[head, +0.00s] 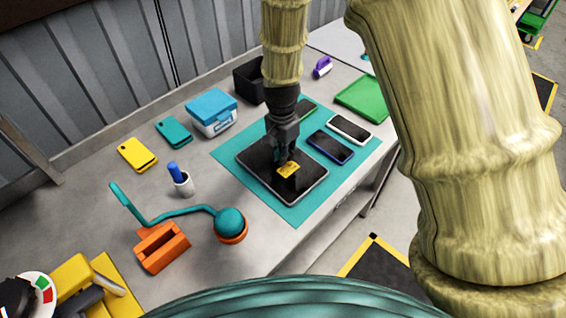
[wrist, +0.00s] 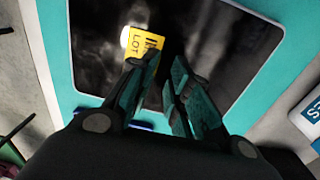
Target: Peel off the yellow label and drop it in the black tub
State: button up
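The yellow label (head: 289,169) lies on the dark screen of a tablet (head: 262,158) on a teal mat. In the wrist view the label (wrist: 143,42) shows black "LOT" print and looks flat, with its lower edge partly hidden by a finger. My gripper (head: 285,156) points down just above the tablet beside the label. In the wrist view my gripper's fingers (wrist: 166,62) stand a little apart with dark screen between them; the left fingertip overlaps the label's lower right. Whether it touches the label I cannot tell. The black tub (head: 242,86) stands behind the mat, partly hidden by my arm.
Two phones, one blue (head: 330,147) and one white (head: 350,128), lie right of the tablet. A green tray (head: 362,99) is at the back right. A blue-lidded box (head: 212,111) stands left of the mat.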

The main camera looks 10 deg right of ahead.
jog(key=shift+s+f, duration=0.1)
jog(key=shift+s, duration=0.85)
jog(key=shift+w+a+f, duration=0.1)
jog(key=shift+w+f, duration=0.4)
jog(key=shift+w, duration=0.25)
jog(key=shift+c, duration=0.3)
jog(key=shift+s+r, duration=0.3)
jog(key=shift+s, duration=0.1)
grip_shut()
jog(key=shift+w+f, duration=0.15)
jog(key=shift+w, duration=0.1)
jog(key=shift+s, duration=0.1)
jog(key=shift+r, duration=0.35)
notch_tip(320, 180, up, 7)
jog(key=p, duration=0.6)
jog(key=shift+r, duration=0.2)
